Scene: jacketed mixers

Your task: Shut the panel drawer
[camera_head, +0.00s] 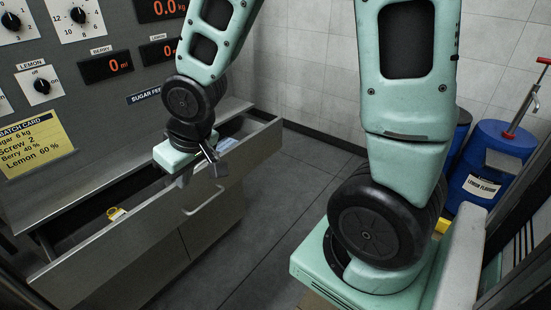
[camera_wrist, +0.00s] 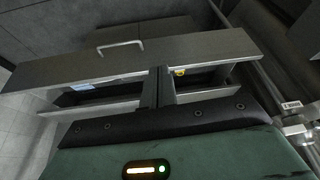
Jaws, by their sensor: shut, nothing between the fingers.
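The panel drawer (camera_head: 170,225) stands pulled out from the control panel, its long grey front away from the panel and its inside open to view. Its bar handle (camera_head: 204,200) is on the outer face, and shows in the wrist view (camera_wrist: 120,46) too. My gripper (camera_head: 185,179) is shut and empty, pointing down at the open drawer near the middle of its length. In the wrist view my fingers (camera_wrist: 159,76) reach the inner side of the drawer front (camera_wrist: 65,68); whether they touch it I cannot tell. My gripper is not on the handle.
A yellow item (camera_head: 116,213) lies in the drawer, with a pale blue thing (camera_head: 226,144) further right. The panel (camera_head: 100,60) with dials and displays rises behind. Blue drums (camera_head: 492,160) stand at the right by the wall. The grey floor (camera_head: 270,215) before the drawer is clear.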

